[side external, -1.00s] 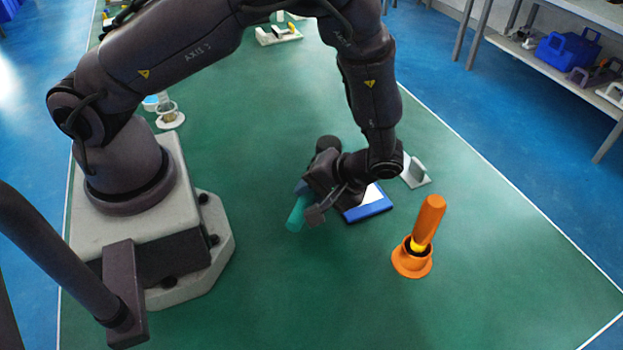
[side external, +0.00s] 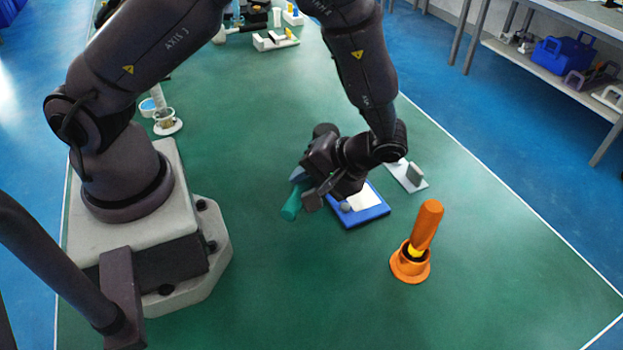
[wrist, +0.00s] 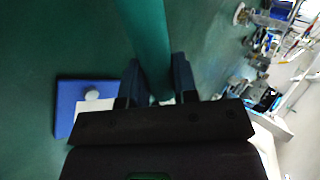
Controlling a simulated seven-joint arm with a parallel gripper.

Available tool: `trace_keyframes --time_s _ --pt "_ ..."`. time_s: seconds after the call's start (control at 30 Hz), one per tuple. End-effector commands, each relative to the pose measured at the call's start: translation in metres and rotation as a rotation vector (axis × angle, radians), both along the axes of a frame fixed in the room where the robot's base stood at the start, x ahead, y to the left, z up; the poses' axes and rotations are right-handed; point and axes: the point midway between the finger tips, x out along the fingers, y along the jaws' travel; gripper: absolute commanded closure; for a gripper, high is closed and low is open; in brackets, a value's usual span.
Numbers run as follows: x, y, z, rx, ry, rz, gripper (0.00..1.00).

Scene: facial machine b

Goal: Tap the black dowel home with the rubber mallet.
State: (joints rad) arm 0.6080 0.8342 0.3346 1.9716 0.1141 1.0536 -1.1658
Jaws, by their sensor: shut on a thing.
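My gripper (side external: 305,192) is shut on a teal handle (side external: 290,207), which I take to be the mallet's. In the wrist view the handle (wrist: 147,40) passes between the two fingers (wrist: 158,90) and runs out of the top edge. I cannot make out the mallet's head. The gripper is above and left of a blue block (side external: 372,215) with a white top, partly hidden behind the arm. A small grey round peg (side external: 345,207) stands on it. The peg also shows in the wrist view (wrist: 92,95), left of the gripper and apart from the handle. No clearly black dowel is visible.
An orange holder (side external: 410,268) with an orange-handled tool (side external: 427,225) stands right of the block. A light plate with a grey upright (side external: 414,174) is behind the block. A white-based stand (side external: 168,125) is at the left. The green mat in front is clear.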

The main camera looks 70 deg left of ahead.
Motion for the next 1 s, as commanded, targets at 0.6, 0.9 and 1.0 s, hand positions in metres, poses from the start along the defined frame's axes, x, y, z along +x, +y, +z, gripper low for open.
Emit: trace_keyframes --time_s 0.6,0.9,1.0 --pt "0.001 0.0 -0.045 0.001 -0.003 0.0 1.0" --pt "0.001 0.0 -0.013 0.001 -0.003 0.0 1.0" --pt "0.001 0.0 -0.009 0.001 -0.002 0.001 1.0"
